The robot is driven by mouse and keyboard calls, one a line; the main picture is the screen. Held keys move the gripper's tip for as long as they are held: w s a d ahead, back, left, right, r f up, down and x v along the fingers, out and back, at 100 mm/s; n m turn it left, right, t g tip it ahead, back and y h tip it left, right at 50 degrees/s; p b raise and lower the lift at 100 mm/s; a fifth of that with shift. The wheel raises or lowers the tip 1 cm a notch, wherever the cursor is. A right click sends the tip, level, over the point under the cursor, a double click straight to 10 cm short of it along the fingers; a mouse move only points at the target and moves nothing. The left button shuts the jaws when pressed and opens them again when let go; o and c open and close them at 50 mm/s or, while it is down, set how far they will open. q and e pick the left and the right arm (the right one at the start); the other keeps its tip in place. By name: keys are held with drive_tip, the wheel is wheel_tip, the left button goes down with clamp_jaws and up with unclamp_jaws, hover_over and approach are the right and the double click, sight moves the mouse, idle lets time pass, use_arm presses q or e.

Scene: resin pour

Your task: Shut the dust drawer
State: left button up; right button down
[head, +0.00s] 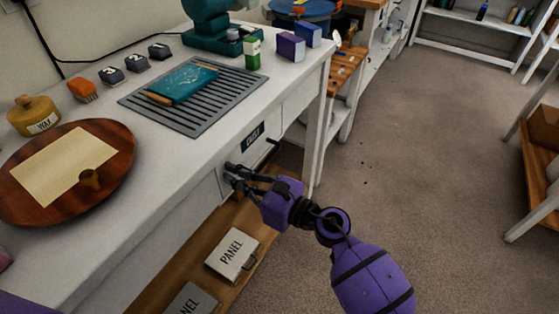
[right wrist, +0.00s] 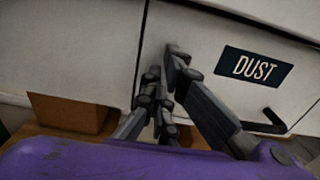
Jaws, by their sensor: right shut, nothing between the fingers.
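The dust drawer (head: 224,181) is in the front of the white workbench, with a dark DUST label and a dark handle (head: 272,141) near its right end. In the right wrist view the drawer front (right wrist: 195,35) fills the upper right, with the label (right wrist: 253,67). Its face looks close to flush with the bench; I cannot tell whether a small gap remains. My right gripper (head: 229,171) is shut and empty at the left part of the drawer front. Its fingertips (right wrist: 172,52) are at or very near the face, left of the label. My left gripper is out of view.
On the bench are a grey slatted grille (head: 205,118) with a teal panel (head: 184,83), a round wooden board (head: 112,181) and a wax pot (head: 35,117). Below, a wooden shelf (head: 200,258) holds PANEL boxes (head: 232,253). Open floor lies to the right.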

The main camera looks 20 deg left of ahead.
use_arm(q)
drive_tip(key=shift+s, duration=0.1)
use_arm(e)
drive_tip(key=shift+a, duration=0.1)
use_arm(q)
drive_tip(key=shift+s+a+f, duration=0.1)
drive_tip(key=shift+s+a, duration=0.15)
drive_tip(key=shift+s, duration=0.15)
use_arm(e)
drive_tip(key=v, duration=1.2)
